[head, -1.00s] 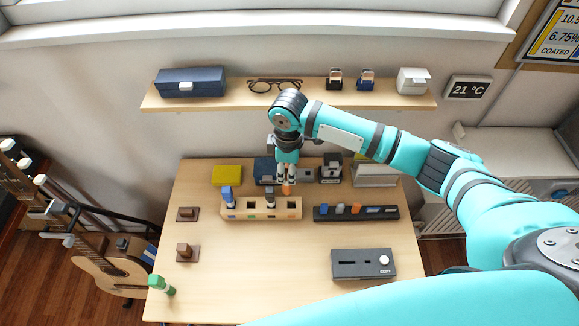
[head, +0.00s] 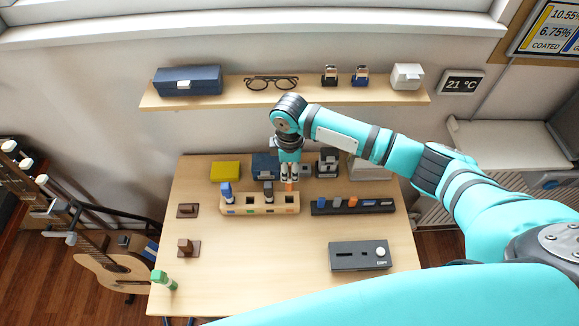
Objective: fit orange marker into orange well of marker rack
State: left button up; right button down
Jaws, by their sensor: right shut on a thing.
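The marker rack (head: 238,211) is a pale wooden block near the middle of the table, with small colour labels on its front. A blue marker (head: 226,190) and a dark grey marker (head: 268,189) stand in it, and two wells look empty. My right gripper (head: 290,180) is shut on the orange marker (head: 290,187) and points down over the rack's right end. The marker's orange lower part shows just above the right-hand well, which has an orange label below it. Its upper part is hidden by the fingers. My left gripper is out of view.
A dark holder (head: 320,208) with several coloured pieces lies just right of the rack. A dark grey box (head: 360,257) lies in front of it. The table's front middle is clear.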

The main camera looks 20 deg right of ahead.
aim_at(289, 190)
jog(key=shift+f+b, duration=1.15)
jog(key=shift+f, duration=1.55)
jog(key=shift+p, duration=0.5)
jog(key=shift+p, duration=0.5)
jog(key=shift+f+b, duration=1.65)
jog(key=shift+f, duration=1.05)
